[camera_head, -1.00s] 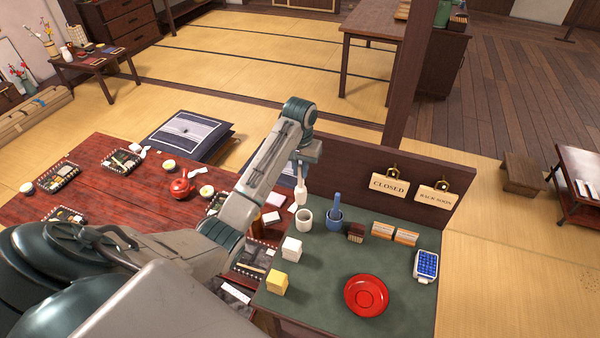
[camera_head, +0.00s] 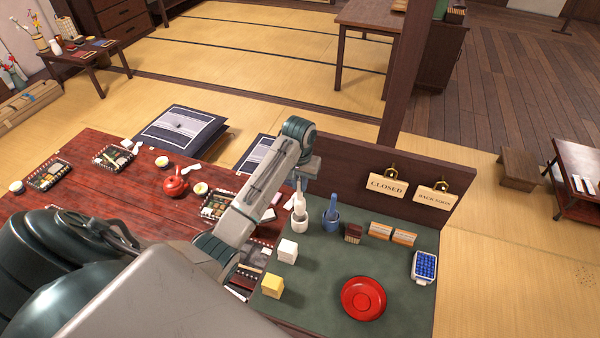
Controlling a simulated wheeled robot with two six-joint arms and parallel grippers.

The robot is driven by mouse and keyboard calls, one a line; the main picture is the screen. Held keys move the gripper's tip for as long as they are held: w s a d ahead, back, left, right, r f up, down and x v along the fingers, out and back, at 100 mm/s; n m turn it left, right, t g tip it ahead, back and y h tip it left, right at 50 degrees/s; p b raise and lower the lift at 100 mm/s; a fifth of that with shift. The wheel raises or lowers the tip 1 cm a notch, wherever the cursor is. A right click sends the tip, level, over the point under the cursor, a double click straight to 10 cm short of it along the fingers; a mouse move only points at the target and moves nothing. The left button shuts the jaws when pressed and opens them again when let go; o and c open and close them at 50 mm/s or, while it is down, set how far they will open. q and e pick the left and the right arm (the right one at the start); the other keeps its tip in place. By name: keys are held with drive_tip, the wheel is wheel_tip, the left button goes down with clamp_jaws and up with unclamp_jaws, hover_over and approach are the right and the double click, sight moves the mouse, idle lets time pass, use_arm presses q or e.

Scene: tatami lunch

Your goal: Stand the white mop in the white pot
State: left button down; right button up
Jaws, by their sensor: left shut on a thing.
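The white mop (camera_head: 299,203) is upright above the white pot (camera_head: 300,222), its lower end at or inside the pot's mouth. I cannot tell whether it touches the pot's bottom. The white pot stands on the green mat at the back left of the small table. My left gripper (camera_head: 301,182) is shut on the white mop near its top, directly above the pot; my arm hides much of the gripper. My right gripper is not in view.
A blue pot with a blue mop (camera_head: 332,214) stands just right of the white pot. A brown brush (camera_head: 353,233), white block (camera_head: 287,251), yellow block (camera_head: 272,286) and red dish (camera_head: 362,298) share the green mat (camera_head: 325,270). A dark panel (camera_head: 350,178) rises behind.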

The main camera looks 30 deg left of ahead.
sight(299, 193)
use_arm(q)
drive_tip(key=shift+a+f, duration=0.1)
drive_tip(key=shift+f, duration=0.5)
drive_tip(key=shift+w+f, duration=0.1)
drive_tip(key=shift+f, duration=0.25)
drive_tip(key=shift+f+b, duration=0.6)
drive_tip(key=shift+f, duration=1.2)
